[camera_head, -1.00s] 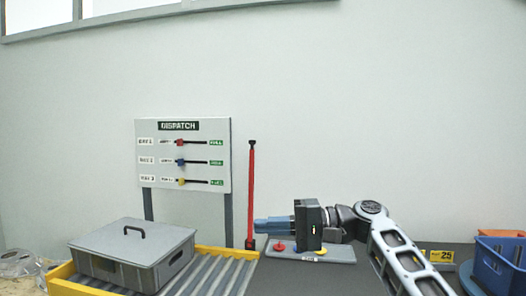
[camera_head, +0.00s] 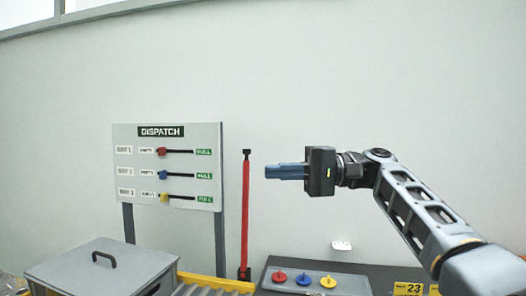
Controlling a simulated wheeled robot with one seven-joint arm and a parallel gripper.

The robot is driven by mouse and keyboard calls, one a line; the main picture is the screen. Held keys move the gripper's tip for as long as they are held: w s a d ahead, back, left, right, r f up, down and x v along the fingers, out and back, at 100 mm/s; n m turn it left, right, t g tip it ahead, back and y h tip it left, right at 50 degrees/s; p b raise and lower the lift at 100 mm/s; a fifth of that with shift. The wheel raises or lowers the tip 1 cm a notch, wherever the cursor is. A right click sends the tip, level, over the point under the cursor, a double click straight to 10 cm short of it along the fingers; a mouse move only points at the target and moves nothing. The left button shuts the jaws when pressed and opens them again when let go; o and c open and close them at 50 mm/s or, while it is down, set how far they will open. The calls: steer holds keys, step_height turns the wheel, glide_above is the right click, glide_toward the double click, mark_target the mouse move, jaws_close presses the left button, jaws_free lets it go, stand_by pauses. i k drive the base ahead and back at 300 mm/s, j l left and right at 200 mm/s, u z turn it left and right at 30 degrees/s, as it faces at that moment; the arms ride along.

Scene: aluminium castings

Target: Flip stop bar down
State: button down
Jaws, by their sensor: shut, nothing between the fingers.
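The red stop bar (camera_head: 245,215) stands upright at the end of the yellow-edged roller conveyor. It has a black tip at the top and a dark base at the bottom. My gripper (camera_head: 268,171) is shut and empty, with its blue fingers pointing left. In the picture the fingertips are just right of the bar's upper part, with a small gap of wall between them. I cannot tell how far apart they are in depth.
A grey lidded box (camera_head: 95,272) sits on the roller conveyor (camera_head: 195,290) at lower left. Behind it stands the dispatch board (camera_head: 165,165) with three coloured sliders. A grey plate (camera_head: 325,279) with red, blue and yellow knobs lies below my gripper. The wall area above is clear.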

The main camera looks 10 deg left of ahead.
mark_target(247, 152)
steer(key=i, duration=1.3)
steer(key=j, duration=0.25)
